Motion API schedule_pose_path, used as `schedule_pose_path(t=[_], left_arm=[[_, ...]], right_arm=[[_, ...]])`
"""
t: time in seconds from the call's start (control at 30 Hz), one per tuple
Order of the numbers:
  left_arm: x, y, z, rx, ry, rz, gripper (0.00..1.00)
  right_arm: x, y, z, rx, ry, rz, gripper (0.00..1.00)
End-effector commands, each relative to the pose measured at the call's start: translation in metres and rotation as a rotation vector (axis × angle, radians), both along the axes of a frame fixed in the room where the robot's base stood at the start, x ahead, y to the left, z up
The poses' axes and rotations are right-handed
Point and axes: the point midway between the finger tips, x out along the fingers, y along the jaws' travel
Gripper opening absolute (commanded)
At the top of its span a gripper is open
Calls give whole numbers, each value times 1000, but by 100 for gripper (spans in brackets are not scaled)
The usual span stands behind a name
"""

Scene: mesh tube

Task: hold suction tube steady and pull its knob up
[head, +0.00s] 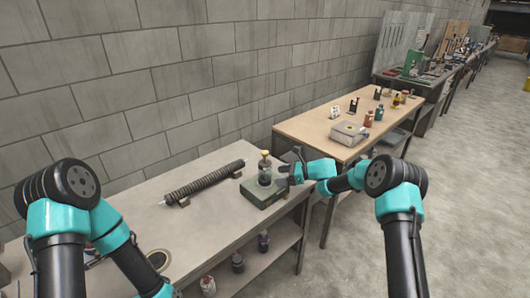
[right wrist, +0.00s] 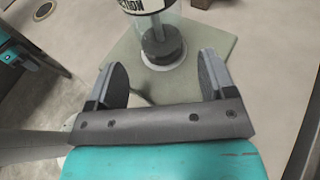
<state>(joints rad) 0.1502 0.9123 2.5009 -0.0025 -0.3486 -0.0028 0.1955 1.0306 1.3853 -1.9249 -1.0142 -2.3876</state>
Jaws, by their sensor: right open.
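The suction tube (head: 265,172) stands upright on a green block-like base (head: 262,196) on the near bench. Its yellow knob (head: 265,154) sits at the top. My right gripper (head: 289,169) is just right of the tube. In the right wrist view my right gripper (right wrist: 163,76) is open and empty, with the clear tube (right wrist: 172,28) and its dark plunger (right wrist: 162,44) ahead between the fingers. A printed label wraps the tube; its top and knob are out of that view. My left arm reaches down at the lower left, and its gripper is out of frame.
A dark ribbed roller (head: 205,184) lies on supports left of the tube. A round ring (head: 158,259) is near the bench's front left. Several jars stand on the shelf below. A wooden bench (head: 310,124) with small items stands behind right. A block wall runs along the back.

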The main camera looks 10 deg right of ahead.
Motion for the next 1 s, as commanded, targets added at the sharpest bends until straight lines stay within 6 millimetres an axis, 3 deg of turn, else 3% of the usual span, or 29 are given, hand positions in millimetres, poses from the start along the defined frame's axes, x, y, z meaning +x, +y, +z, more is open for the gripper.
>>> schedule_pose_path(t=[0.5, 0.93, 1.0], left_arm=[[0, 0, 0, 0, 0, 0, 0], [0, 0, 0, 0, 0, 0, 0], [0, 0, 0, 0, 0, 0, 0]], right_arm=[[16, 51, -17, 0, 1, 1, 77], [18, 57, -19, 0, 1, 0, 77], [18, 57, -19, 0, 1, 0, 71]])
